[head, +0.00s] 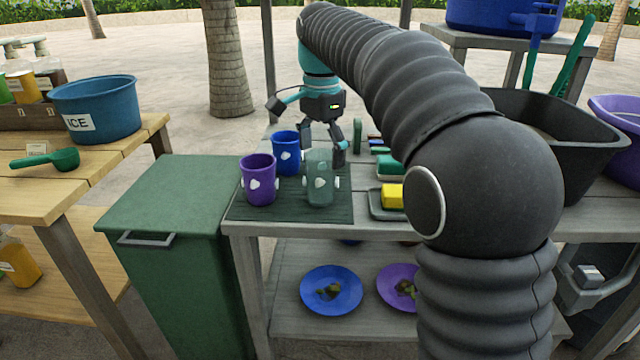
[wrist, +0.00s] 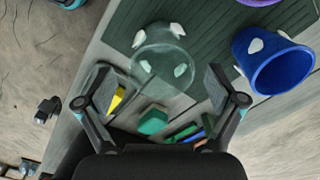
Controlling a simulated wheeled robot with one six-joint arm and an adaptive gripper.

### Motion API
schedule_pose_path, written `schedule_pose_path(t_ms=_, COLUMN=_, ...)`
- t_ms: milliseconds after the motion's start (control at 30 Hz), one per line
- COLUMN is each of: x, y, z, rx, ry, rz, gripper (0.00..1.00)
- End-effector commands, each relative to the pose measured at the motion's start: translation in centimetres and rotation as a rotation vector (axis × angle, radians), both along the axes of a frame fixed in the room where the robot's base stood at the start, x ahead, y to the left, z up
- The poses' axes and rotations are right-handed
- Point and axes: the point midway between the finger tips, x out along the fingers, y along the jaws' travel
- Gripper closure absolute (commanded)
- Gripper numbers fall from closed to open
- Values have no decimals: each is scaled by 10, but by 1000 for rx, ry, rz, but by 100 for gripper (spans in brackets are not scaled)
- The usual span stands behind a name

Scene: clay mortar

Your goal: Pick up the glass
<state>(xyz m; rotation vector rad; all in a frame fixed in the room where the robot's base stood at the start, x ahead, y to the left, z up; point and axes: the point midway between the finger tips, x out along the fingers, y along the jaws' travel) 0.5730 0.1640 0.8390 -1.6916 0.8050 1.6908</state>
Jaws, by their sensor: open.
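The clear glass (head: 320,180) with pale spots stands upright on a dark green ribbed mat (head: 290,212). In the wrist view the glass (wrist: 163,58) is seen from above, just beyond the fingertips. My gripper (head: 323,140) is open above and slightly behind the glass in the head view, its fingers pointing down. In the wrist view my gripper (wrist: 160,85) has its fingers spread wide with nothing held between them. I cannot tell whether a finger touches the rim.
A purple cup (head: 258,182) and a blue cup (head: 286,155) stand left of the glass. A yellow sponge (head: 392,196) in a tray and a green block (head: 390,166) lie to the right. A green bin (head: 170,200) stands left of the counter.

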Motion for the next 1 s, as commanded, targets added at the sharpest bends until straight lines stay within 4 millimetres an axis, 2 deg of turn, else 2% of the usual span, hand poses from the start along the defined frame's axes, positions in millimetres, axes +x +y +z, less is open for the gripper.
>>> schedule_pose_path(t_ms=333, x=1, y=0, z=-45, rx=0, ry=2, rz=0, gripper=6)
schedule_pose_path(t_ms=667, x=1, y=0, z=-49, rx=0, ry=0, rz=0, gripper=6)
schedule_pose_path(t_ms=933, x=1, y=1, z=-49, rx=0, ry=0, rz=0, gripper=74)
schedule_pose_path(t_ms=967, x=1, y=1, z=-49, rx=0, ry=0, rz=0, gripper=79)
schedule_pose_path(t_ms=1000, x=1, y=1, z=-49, rx=0, ry=0, rz=0, gripper=79)
